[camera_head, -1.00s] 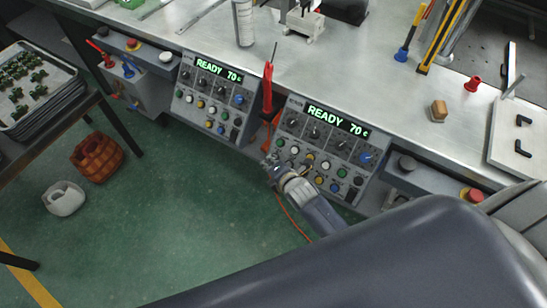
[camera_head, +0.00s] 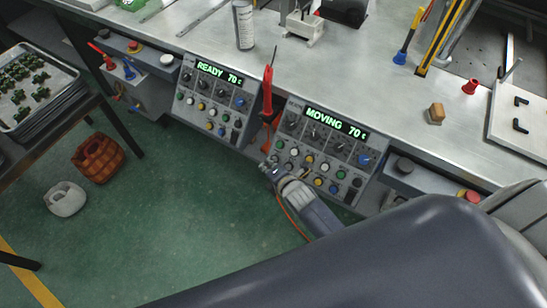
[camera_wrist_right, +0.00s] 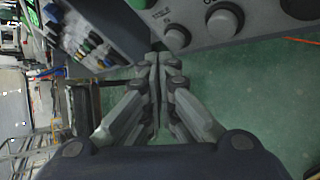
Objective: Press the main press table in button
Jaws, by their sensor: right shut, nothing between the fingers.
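The right control panel (camera_head: 325,150) sits under the bench front, and its green display (camera_head: 336,121) reads "MOVING 70 c". My right gripper (camera_head: 267,165) is shut and empty beside the panel's lower left corner. In the right wrist view, its fingertips (camera_wrist_right: 160,58) are close to a grey round button (camera_wrist_right: 176,38). The label above this button is partly readable and seems to say "table in". I cannot tell whether the tips touch the button. A larger grey round button (camera_wrist_right: 222,20) is to its right. My left gripper is not in view.
The left control panel (camera_head: 212,98) reads "READY 70 c". A red-handled tool (camera_head: 267,93) stands between the panels. A red emergency button (camera_head: 469,196) is at the right. A brown basket (camera_head: 98,157) and a white one (camera_head: 65,199) are on the green floor.

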